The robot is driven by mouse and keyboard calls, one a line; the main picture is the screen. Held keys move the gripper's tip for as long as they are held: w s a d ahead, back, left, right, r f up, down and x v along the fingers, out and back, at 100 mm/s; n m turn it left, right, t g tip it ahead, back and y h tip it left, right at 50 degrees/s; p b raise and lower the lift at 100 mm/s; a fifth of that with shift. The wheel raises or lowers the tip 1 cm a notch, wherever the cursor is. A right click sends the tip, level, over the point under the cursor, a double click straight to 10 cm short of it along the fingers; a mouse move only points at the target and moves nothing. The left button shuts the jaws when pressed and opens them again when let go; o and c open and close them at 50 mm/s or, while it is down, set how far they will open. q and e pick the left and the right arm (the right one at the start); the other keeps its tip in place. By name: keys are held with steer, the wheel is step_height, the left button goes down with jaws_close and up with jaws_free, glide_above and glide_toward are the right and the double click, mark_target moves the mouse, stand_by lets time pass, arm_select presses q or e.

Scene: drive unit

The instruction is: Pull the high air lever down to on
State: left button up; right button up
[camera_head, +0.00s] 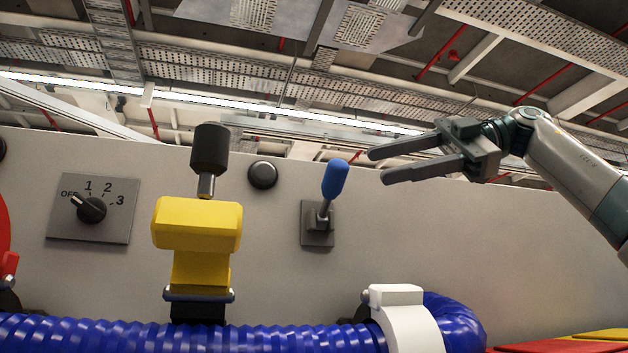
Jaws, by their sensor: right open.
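A lever with a blue handle (335,180) stands on a small grey plate (318,238) on the pale panel, its handle pointing up and slightly right. A second, larger lever with a black knob (209,150) rises upright from a yellow block (197,226) to its left. The picture shows no label telling which is the air lever. My right gripper (378,165) is open and empty, to the right of the blue handle and apart from it, its fingers pointing left. My left gripper is not in view.
A rotary dial (91,208) marked OFF, 1, 2, 3 is at the left of the panel (400,240). A black round button (262,175) sits between the levers. A blue corrugated hose (270,335) with a white clamp (402,318) runs along the bottom.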

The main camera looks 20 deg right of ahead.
mark_target(332, 189)
steer(key=p+x, duration=0.2)
steer(key=x, duration=1.1)
steer(key=shift+s, duration=0.1)
jaws_close()
